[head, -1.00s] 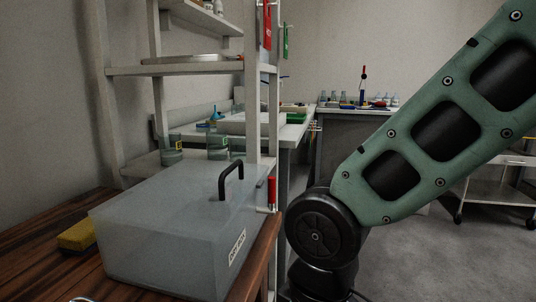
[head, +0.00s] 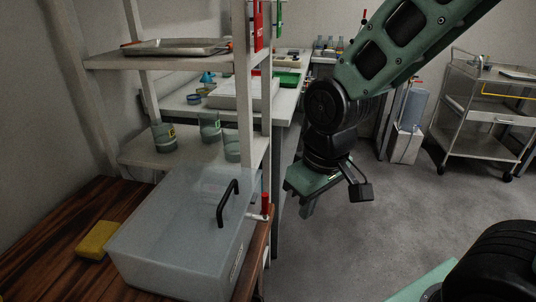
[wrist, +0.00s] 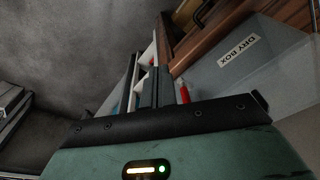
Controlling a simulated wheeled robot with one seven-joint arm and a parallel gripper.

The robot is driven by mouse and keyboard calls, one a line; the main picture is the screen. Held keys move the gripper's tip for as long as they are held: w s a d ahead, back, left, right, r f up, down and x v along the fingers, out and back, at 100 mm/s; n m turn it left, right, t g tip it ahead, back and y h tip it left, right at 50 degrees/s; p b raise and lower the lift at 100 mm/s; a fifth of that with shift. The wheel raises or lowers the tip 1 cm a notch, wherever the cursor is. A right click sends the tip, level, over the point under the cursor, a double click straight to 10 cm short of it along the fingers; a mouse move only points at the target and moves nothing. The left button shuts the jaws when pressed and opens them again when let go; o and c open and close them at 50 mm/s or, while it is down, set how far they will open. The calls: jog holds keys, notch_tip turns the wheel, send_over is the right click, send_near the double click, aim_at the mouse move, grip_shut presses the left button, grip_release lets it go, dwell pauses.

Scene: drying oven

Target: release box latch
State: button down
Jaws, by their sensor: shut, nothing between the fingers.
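The dry box (head: 180,240) is a translucent grey box with a black lid handle (head: 228,203), standing on a dark wooden table. Its latch (head: 265,206) has a red grip standing upright at the box's right side, near the table edge. The "DRY BOX" label shows in the wrist view on the box wall (wrist: 212,82), with the red latch grip (wrist: 184,92) partly in view beside my fingers. My gripper (head: 306,212) hangs to the right of the latch, apart from it. Its fingers (wrist: 156,74) are shut and empty, pointing away from the wrist camera.
A yellow sponge-like block (head: 97,240) lies left of the box. A white shelf rack (head: 165,62) with beakers stands behind it, its post close to the latch. A metal cart (head: 485,115) stands at the right. The floor right of the table is open.

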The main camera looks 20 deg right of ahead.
aim_at(265, 208)
jog(key=w+d+r+g+p, duration=0.1)
jog(key=w+d+r+p, duration=0.25)
jog(key=r+p, duration=0.25)
jog(key=w+d+r+p, duration=0.2)
jog(key=w+r+p, duration=0.3)
jog(key=r+p, duration=0.1)
jog(key=w+a+f+n+g+y, duration=0.1)
jog(key=w+a+f+n+g, duration=0.3)
jog(key=w+n, duration=0.3)
jog(key=shift+w+a+f+n+y, duration=0.2)
jog(key=shift+w+n+y, duration=0.1)
jog(key=shift+y, duration=0.1)
jog(key=s+a+f+p, duration=0.2)
jog(key=s+a+f, duration=0.2)
jog(key=f, duration=0.5)
jog(key=shift+s+a+f+p, duration=0.15)
jog(key=shift+s+a+p, duration=0.2)
jog(key=shift+s, duration=0.8)
